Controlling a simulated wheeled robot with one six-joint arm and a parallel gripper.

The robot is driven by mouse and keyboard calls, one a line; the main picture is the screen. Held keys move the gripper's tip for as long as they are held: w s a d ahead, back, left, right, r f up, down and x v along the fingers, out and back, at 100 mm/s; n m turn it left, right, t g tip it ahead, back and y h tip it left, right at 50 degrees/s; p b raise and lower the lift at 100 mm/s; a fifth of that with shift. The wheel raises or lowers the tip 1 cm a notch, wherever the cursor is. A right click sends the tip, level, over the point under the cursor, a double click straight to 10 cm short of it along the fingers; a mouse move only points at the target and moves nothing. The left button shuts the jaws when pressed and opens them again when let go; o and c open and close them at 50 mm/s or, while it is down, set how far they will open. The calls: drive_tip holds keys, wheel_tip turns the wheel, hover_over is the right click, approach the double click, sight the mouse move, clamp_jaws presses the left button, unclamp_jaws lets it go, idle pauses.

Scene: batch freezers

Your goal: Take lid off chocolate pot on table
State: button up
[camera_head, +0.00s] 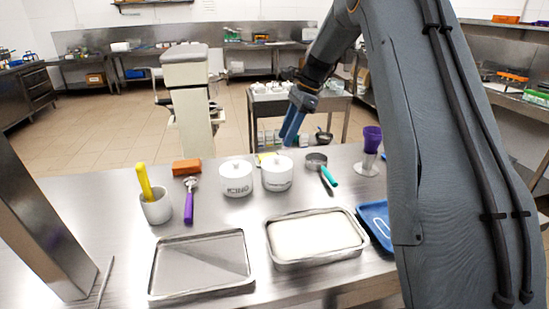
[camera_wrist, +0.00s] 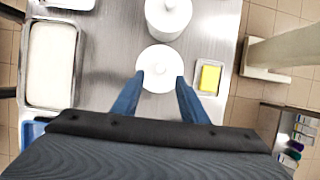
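Two white lidded pots stand side by side on the steel table (camera_head: 215,212). The left pot (camera_head: 237,182) reads "ICING"; the right pot (camera_head: 277,175) has dark lettering too small to read, and I take it as the chocolate pot. Its white lid (camera_wrist: 160,68) with a round knob is on. My gripper (camera_head: 289,142) is open and empty, just above and slightly right of this lid. In the wrist view the blue fingertips (camera_wrist: 160,80) are spread on both sides of the lid's near part. The icing pot (camera_wrist: 168,15) stands beyond it.
A yellow sponge (camera_wrist: 209,78) on a small tray lies close beside the right pot. Trays (camera_head: 203,264) fill the front; a purple scoop (camera_head: 189,200) and white cup (camera_head: 156,208) are left.

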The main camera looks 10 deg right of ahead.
sight(277, 156)
drive_tip(key=shift+p+x, duration=1)
drive_tip(key=shift+x, duration=0.75)
drive_tip(key=shift+p+x, duration=0.95)
drive_tip(key=shift+x, duration=1)
drive_tip(key=shift+w, duration=0.1)
clamp_jaws()
